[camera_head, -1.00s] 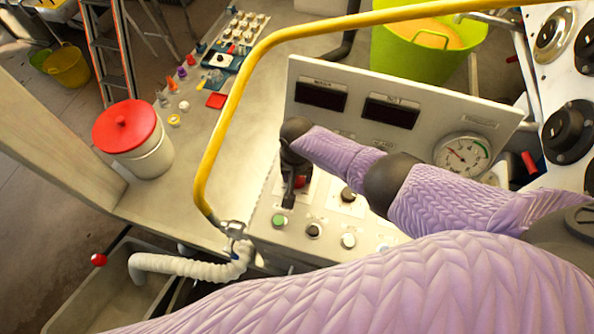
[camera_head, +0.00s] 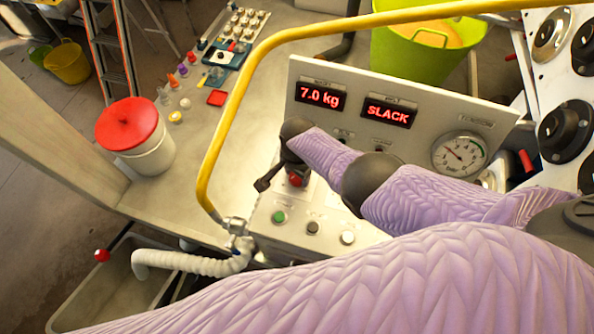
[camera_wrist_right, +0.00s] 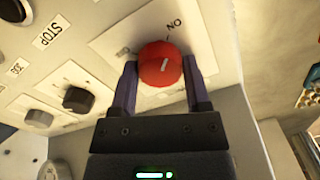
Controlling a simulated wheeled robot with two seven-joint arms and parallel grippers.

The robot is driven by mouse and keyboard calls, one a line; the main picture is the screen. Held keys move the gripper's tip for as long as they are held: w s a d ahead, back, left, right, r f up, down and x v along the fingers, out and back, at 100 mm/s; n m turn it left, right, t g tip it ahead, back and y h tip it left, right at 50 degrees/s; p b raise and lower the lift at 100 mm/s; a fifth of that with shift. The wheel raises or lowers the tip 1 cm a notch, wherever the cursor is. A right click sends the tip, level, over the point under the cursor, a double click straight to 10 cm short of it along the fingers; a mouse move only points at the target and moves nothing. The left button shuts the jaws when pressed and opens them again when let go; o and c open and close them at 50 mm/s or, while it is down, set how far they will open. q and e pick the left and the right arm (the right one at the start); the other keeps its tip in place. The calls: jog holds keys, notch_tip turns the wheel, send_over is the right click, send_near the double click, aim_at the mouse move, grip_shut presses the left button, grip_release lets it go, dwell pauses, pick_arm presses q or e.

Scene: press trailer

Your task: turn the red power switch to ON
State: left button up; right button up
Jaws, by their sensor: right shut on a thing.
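The red power switch (camera_wrist_right: 160,63) is a round knob on a pale plate of the control panel. In the right wrist view it sits between the two fingers of my right gripper, which is shut on it. The displays read 7.0 kg (camera_head: 320,96) and SLACK (camera_head: 388,111), lit red. My left gripper is not in view.
A green button (camera_head: 279,217) and other knobs lie close to the switch. A yellow rail (camera_head: 222,130) arches over the panel. A pressure gauge (camera_head: 459,154) is at the right. A white bucket with a red lid (camera_head: 128,123) stands on the bench at the left.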

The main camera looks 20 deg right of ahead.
jog(key=shift+w, duration=0.1)
dwell(0.4)
jog(key=o, duration=1.3)
notch_tip(320, 180, up, 10)
jog(key=p, duration=0.7)
